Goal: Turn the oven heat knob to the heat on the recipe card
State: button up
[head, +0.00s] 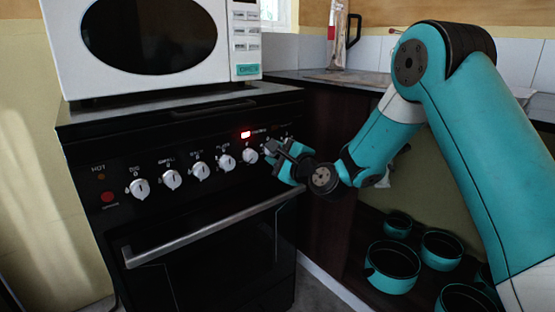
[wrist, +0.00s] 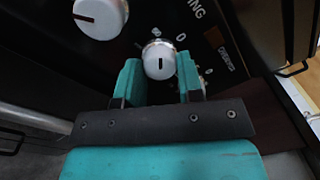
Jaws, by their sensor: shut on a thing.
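The black oven (head: 205,265) stands at the left with a row of white knobs across its front panel. My gripper (head: 284,152) is at the right end of that row and hides part of it. In the wrist view a white knob (wrist: 159,62) with a dark vertical pointer line sits between the fingers of my gripper (wrist: 159,80), which are shut on it. Small white marks surround this knob, with a "0" above it; the other numbers are too small to read. I see no readable recipe card in either view.
A larger neighbouring knob (wrist: 101,16) lies to the upper left in the wrist view. The oven door handle (head: 215,228) runs below the knobs. A white microwave (head: 150,45) stands on the oven. Several teal pots (head: 392,268) sit at the lower right.

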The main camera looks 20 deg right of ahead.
jog(key=n+b, duration=0.8)
jog(key=n, duration=0.3)
jog(key=n+y+b, duration=0.1)
jog(key=n+b, duration=0.7)
jog(key=n, duration=0.3)
jog(key=shift+f+n+g, duration=0.1)
jog(key=shift+n+g, duration=0.3)
jog(key=o, duration=0.9)
jog(key=shift+d, duration=0.1)
jog(key=v, duration=1.7)
jog(key=shift+s, duration=0.2)
